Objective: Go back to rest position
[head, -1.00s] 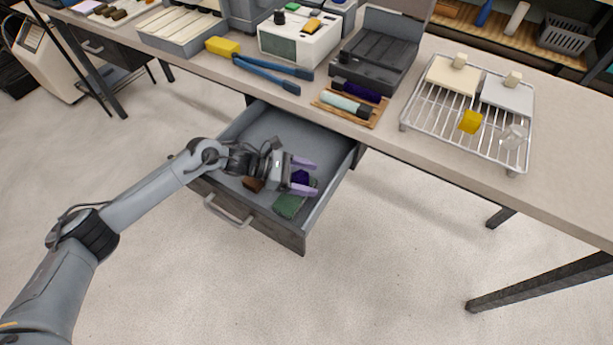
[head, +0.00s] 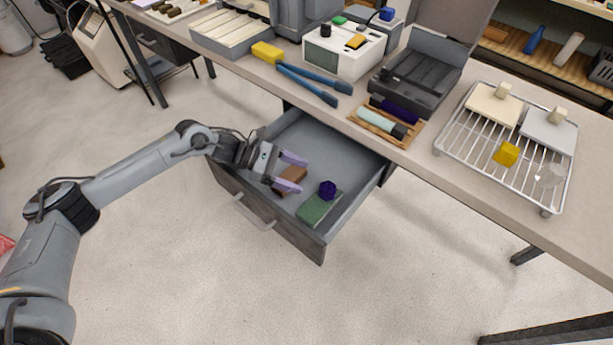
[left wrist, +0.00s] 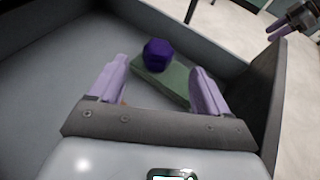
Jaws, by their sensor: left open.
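My left gripper (head: 291,172) is open and empty, with lilac fingers, over the left part of the open drawer (head: 372,178). A dark purple faceted piece (head: 327,189) rests on a green block (head: 319,208) to the right of the fingers. In the left wrist view the purple piece (left wrist: 157,53) and green block (left wrist: 165,80) lie beyond the fingertips (left wrist: 162,75), apart from them. A brown block (head: 290,181) is partly hidden behind the fingers. My right gripper (left wrist: 284,27) shows small at the upper right of the left wrist view; its opening is unclear.
The drawer hangs open below the bench (head: 500,192). Floor in front is clear.

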